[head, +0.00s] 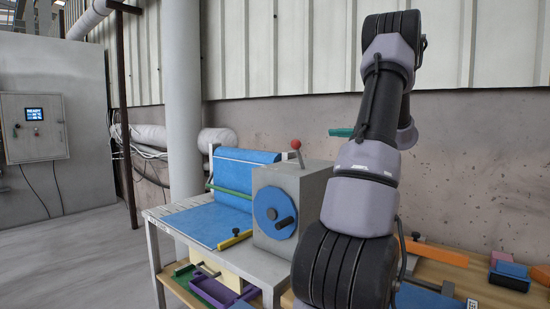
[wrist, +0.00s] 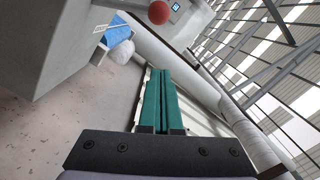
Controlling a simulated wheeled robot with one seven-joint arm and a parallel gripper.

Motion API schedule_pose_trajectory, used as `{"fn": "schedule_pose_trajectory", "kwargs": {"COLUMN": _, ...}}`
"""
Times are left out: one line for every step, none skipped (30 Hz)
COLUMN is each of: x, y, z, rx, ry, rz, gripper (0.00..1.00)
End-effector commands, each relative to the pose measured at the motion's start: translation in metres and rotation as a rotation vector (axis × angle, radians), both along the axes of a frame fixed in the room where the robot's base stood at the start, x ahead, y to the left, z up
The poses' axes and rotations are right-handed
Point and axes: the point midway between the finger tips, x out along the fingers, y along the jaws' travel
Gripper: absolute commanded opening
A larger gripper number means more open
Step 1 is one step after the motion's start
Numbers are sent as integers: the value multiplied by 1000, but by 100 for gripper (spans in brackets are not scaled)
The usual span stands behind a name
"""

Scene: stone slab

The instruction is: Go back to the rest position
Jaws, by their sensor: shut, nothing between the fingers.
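My gripper (wrist: 160,72) shows in the wrist view as two long green fingers lying side by side, shut with nothing between them. In the head view only a green fingertip part of my gripper (head: 341,132) shows left of my raised arm, in front of the wall; the rest is hidden behind the arm. The gripper is up in the air, higher than the bench machine and to the right of its red knob, touching nothing that I can see.
A grey machine (head: 262,186) with a blue handwheel (head: 275,212) and a red-knobbed lever (head: 296,144) stands on a bench left of my arm. A wooden table (head: 435,268) with blocks is at right. A control cabinet (head: 35,127) is far left; open floor (head: 70,255) lies before it.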

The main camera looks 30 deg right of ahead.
Motion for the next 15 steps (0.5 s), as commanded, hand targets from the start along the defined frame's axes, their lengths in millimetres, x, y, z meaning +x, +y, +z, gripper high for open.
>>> {"fn": "schedule_pose_trajectory", "kwargs": {"x": 0, "y": 0, "z": 0, "rx": 0, "ry": 0, "rz": 0, "gripper": 0}}
{"fn": "schedule_pose_trajectory", "kwargs": {"x": 0, "y": 0, "z": 0, "rx": 0, "ry": 0, "rz": 0, "gripper": 0}}
{"fn": "schedule_pose_trajectory", "kwargs": {"x": 0, "y": 0, "z": 0, "rx": 0, "ry": 0, "rz": 0, "gripper": 0}}
{"fn": "schedule_pose_trajectory", "kwargs": {"x": 1, "y": 1, "z": 0, "rx": 0, "ry": 2, "rz": 2, "gripper": 0}}
{"fn": "schedule_pose_trajectory", "kwargs": {"x": 1, "y": 4, "z": 1, "rx": 0, "ry": 6, "rz": 6, "gripper": 0}}
{"fn": "schedule_pose_trajectory", "kwargs": {"x": 3, "y": 11, "z": 2, "rx": -2, "ry": 16, "rz": 17, "gripper": 0}}
{"fn": "schedule_pose_trajectory", "kwargs": {"x": 5, "y": 19, "z": 4, "rx": -3, "ry": 29, "rz": 30, "gripper": 0}}
{"fn": "schedule_pose_trajectory", "kwargs": {"x": 6, "y": 29, "z": 5, "rx": -4, "ry": 48, "rz": 45, "gripper": 0}}
{"fn": "schedule_pose_trajectory", "kwargs": {"x": 9, "y": 47, "z": 7, "rx": -6, "ry": 80, "rz": 71, "gripper": 0}}
{"fn": "schedule_pose_trajectory", "kwargs": {"x": 11, "y": 64, "z": 9, "rx": -9, "ry": 112, "rz": 96, "gripper": 0}}
{"fn": "schedule_pose_trajectory", "kwargs": {"x": 13, "y": 83, "z": 11, "rx": -13, "ry": 148, "rz": 121, "gripper": 0}}
{"fn": "schedule_pose_trajectory", "kwargs": {"x": 13, "y": 111, "z": 13, "rx": -23, "ry": 204, "rz": 158, "gripper": 0}}
{"fn": "schedule_pose_trajectory", "kwargs": {"x": 12, "y": 134, "z": 14, "rx": -32, "ry": 250, "rz": 185, "gripper": 0}}
{"fn": "schedule_pose_trajectory", "kwargs": {"x": 10, "y": 158, "z": 15, "rx": -43, "ry": 298, "rz": 211, "gripper": 0}}
{"fn": "schedule_pose_trajectory", "kwargs": {"x": 4, "y": 189, "z": 16, "rx": -63, "ry": 366, "rz": 242, "gripper": 0}}
